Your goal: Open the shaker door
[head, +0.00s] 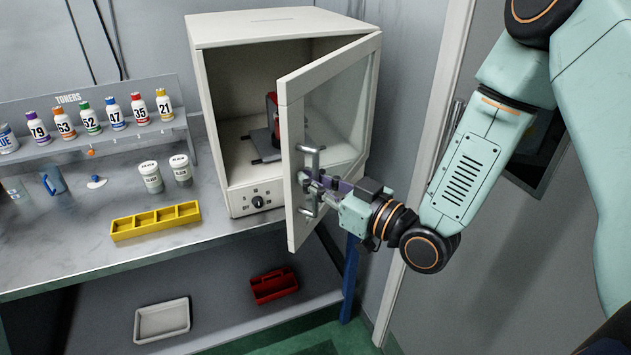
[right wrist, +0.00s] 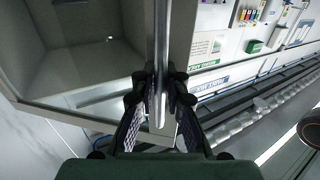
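The white shaker cabinet (head: 212,140) stands on the counter with its door (head: 292,232) partly open. The door is hinged at the right and swung outward, and it has a glass pane in a white frame. Its metal handle (head: 312,158) is on the outer face near the free edge. My right gripper (head: 318,190) is at the handle's lower part. In the right wrist view, the fingers (right wrist: 160,98) close in from both sides on the upright handle bar (right wrist: 162,45). Inside the cabinet a red and dark object (head: 271,112) stands on a dark platform. My left gripper is not in view.
A toner rack (head: 100,132) with several numbered bottles, two white jars (head: 150,177) and a yellow tray (head: 155,221) are left of the cabinet. A red bin (head: 273,286) and a white tray (head: 162,321) are on the lower shelf. A wall stands close at right.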

